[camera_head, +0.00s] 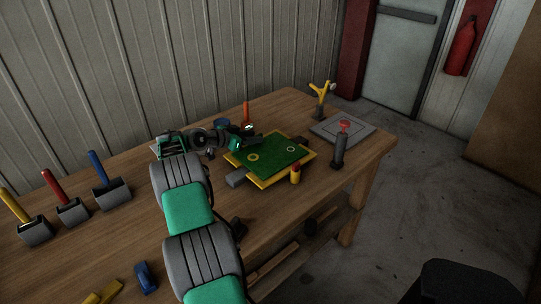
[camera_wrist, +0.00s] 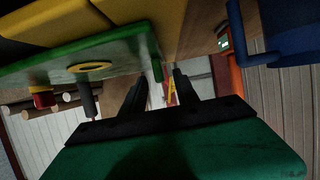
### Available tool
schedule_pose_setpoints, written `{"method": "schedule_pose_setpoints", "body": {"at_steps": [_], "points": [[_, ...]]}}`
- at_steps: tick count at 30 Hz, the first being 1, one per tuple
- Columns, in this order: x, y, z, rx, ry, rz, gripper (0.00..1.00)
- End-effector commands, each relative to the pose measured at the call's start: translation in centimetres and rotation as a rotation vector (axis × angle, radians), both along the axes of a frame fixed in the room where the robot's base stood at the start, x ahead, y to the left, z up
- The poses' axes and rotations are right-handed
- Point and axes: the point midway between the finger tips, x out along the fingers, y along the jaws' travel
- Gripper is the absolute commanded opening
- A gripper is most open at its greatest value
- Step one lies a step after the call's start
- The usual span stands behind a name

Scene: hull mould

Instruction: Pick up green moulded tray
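The green moulded tray (camera_head: 279,154) is a flat green panel with small rings on it, lying in a yellow mould frame (camera_head: 263,183) on the bench. In the wrist view the green tray (camera_wrist: 115,50) spans the upper left, with a yellow ring on its face. My gripper (camera_head: 254,134) is at the tray's far-left edge in the head view. In the wrist view my gripper's two dark fingers (camera_wrist: 163,88) are apart. The tray's green edge lies just past the fingertips, near the gap. I cannot tell whether they touch it.
A blue container (camera_wrist: 290,28) and an orange upright (camera_wrist: 235,70) are close to my gripper.

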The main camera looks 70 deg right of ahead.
Motion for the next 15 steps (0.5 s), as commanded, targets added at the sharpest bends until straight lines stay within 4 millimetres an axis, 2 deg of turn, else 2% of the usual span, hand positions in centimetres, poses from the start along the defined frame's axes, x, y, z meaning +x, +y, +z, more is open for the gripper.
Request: {"method": "schedule_pose_setpoints", "body": {"at_steps": [4,11,15], "points": [[-0.9,-1.7,-0.7,0.001,-0.001,-0.001,0.36],[-0.8,-1.9,-0.9,0.001,-0.001,0.003,0.36],[-0.8,-1.8,-0.9,0.002,-0.001,0.003,0.25]]}}
